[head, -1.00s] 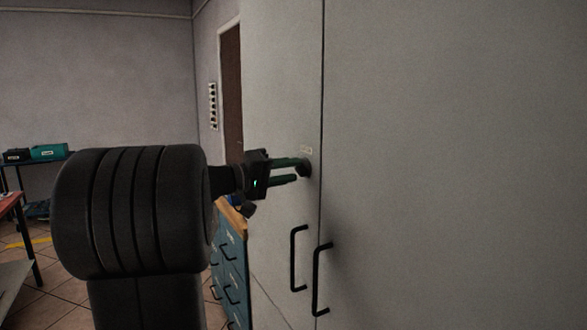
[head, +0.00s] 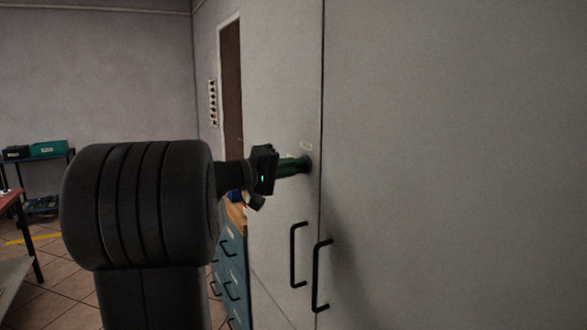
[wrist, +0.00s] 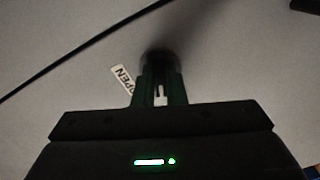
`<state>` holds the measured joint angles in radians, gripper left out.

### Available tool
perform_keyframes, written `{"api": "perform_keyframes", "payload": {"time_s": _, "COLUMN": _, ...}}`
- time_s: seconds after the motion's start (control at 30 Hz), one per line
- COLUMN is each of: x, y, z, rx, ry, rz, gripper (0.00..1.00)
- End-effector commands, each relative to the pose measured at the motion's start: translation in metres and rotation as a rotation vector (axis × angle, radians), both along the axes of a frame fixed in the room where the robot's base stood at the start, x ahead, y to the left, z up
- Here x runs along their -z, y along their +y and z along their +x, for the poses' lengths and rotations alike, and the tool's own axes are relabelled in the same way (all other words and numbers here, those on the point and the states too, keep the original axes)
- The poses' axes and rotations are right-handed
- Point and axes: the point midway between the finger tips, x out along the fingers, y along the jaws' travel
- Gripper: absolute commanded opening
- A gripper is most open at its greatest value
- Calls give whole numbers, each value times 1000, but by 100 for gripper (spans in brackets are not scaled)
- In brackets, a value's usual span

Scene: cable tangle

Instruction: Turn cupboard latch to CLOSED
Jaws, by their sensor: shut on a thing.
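The cupboard latch (head: 308,164) is a small dark knob on the left cupboard door, close to the seam between the doors. In the wrist view the latch (wrist: 159,58) shows as a dark round shape at the fingertips. My gripper (head: 296,166) reaches it from the left, with its green fingers shut on the latch. In the wrist view my gripper (wrist: 160,82) covers most of the knob, so its pointer is hard to make out. A white label reading OPEN (wrist: 123,78) lies beside the fingers, tilted in that view. No CLOSED label is readable.
The grey cupboard doors (head: 430,120) fill the right side. Two black bar handles (head: 299,255) hang below the latch. Blue drawers (head: 232,265) with a wooden top stand left of the cupboard, behind my arm. A workbench (head: 15,220) is at far left.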

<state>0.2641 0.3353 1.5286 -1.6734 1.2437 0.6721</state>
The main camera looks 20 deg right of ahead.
Motion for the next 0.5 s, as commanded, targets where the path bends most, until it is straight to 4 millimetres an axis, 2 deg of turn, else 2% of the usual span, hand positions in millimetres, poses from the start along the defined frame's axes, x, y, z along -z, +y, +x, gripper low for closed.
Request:
{"api": "perform_keyframes", "payload": {"time_s": 0.3, "x": 0, "y": 0, "z": 0, "rx": 0, "ry": 274, "rz": -21, "gripper": 0}}
{"api": "perform_keyframes", "payload": {"time_s": 0.5, "x": 0, "y": 0, "z": 0, "rx": 0, "ry": 368, "rz": -29, "gripper": 0}}
